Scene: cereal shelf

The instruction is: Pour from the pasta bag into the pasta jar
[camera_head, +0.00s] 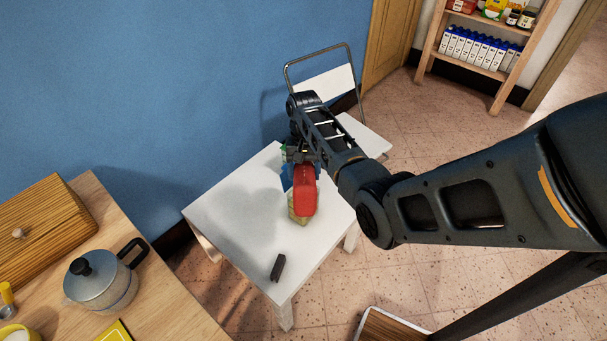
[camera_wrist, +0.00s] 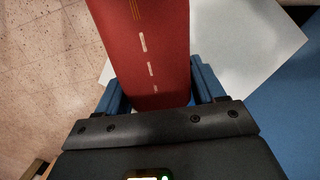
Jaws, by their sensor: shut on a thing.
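A red pack (camera_head: 305,192), which looks like the pasta bag, is held in my gripper (camera_head: 299,160) above the white table (camera_head: 240,215). In the wrist view the red pack (camera_wrist: 152,45) stands between my blue fingers, with small pale print along its face. My gripper is shut on it. A pale yellowish thing (camera_head: 299,216) shows just below the red pack; it may be the pasta jar, and the pack partly covers it. I cannot tell whether they touch or whether any pasta is flowing. The mouth of the pack is not visible.
A small dark block (camera_head: 278,267) lies near the table's front edge. A white chair (camera_head: 325,84) stands behind the table. A wooden counter at left holds a metal pot (camera_head: 100,280) and a wooden box (camera_head: 40,228). A shelf (camera_head: 487,62) with cartons is far right. The table's left part is clear.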

